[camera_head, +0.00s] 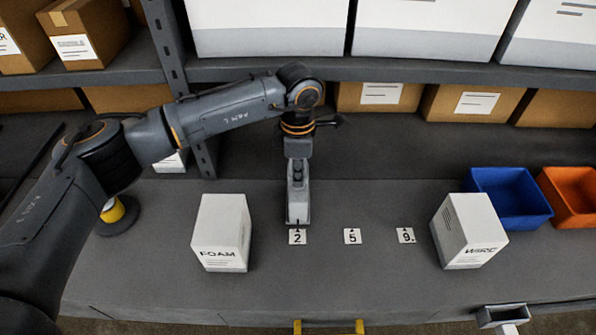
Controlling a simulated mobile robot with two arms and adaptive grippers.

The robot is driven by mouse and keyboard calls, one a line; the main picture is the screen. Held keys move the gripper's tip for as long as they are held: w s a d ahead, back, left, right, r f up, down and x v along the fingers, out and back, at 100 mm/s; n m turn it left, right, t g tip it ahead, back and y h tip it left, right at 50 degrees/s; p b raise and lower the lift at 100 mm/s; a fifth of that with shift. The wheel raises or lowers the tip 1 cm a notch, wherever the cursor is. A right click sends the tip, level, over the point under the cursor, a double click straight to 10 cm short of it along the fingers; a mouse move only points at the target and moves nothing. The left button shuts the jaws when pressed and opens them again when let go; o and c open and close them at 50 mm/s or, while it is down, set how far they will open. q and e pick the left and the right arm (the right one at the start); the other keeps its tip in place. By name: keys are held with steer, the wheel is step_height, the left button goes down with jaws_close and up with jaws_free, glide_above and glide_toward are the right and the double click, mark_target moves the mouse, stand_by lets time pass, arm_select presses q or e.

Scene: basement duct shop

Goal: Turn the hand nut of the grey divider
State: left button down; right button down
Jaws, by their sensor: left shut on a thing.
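My left gripper (298,205) reaches down to the grey bench from above, just behind the tile marked 2 (298,236). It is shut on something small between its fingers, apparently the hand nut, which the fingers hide. I cannot make out the grey divider apart from the gripper here. Tiles marked 5 (352,236) and 9 (405,235) lie to the right in the same row, with bare bench behind them.
A white FOAM box (221,232) stands left of my left gripper, and a white WIRE box (468,231) stands right of the tiles. Blue (508,197) and orange (572,197) bins are at the right. Shelves with cartons (381,97) run behind. The bench between 9 and FOAM is otherwise mostly clear.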

arm_select(q)
steer(key=shift+f+b, duration=0.1)
steer(key=shift+b, duration=0.3)
steer(key=m+b, duration=0.6)
steer(key=b, duration=0.3)
steer(key=shift+f, duration=0.15)
steer(key=shift+m+b, duration=0.7)
steer(key=shift+m, duration=0.4)
steer(key=m+b, duration=0.2)
steer(key=m, duration=0.2)
steer(key=shift+r, duration=0.2)
steer(key=m+b, duration=0.1)
steer(key=m, duration=0.2)
steer(key=shift+r+m, duration=0.1)
steer(key=shift+m, duration=1.3)
steer(key=c, duration=1.4)
jaws_free()
